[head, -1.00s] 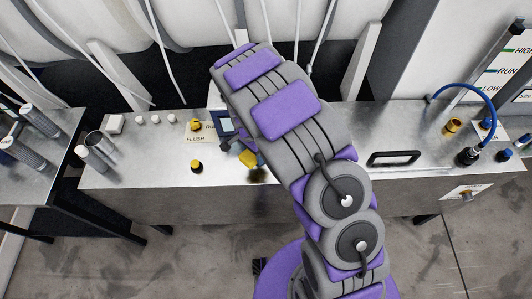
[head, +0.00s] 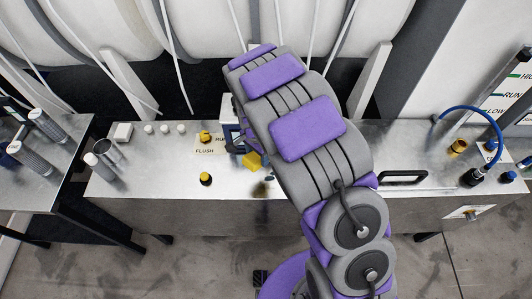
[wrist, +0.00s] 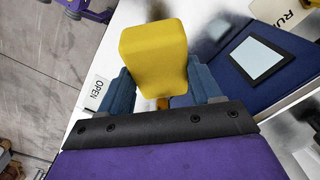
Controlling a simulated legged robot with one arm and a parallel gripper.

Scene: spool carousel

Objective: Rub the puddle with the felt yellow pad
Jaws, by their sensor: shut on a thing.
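The yellow pad (head: 251,160) is a block on a short stem, just above or on the steel bench top; contact cannot be told. In the wrist view the yellow pad (wrist: 153,58) stands out between the blue fingers. My gripper (wrist: 160,92) is shut on its stem. In the head view my gripper (head: 238,147) is partly hidden by my arm. A dark smeared patch (head: 262,188), seemingly the puddle, lies on the bench just in front of the pad. My arm hides the bench to its right.
A blue-screened box (wrist: 256,58) stands close beside the pad. Yellow knobs (head: 206,179) sit left of it by the FLUSH label (head: 204,150). A cup (head: 107,152) and white caps stand farther left. A black handle (head: 403,178) and blue hose (head: 472,110) are at right.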

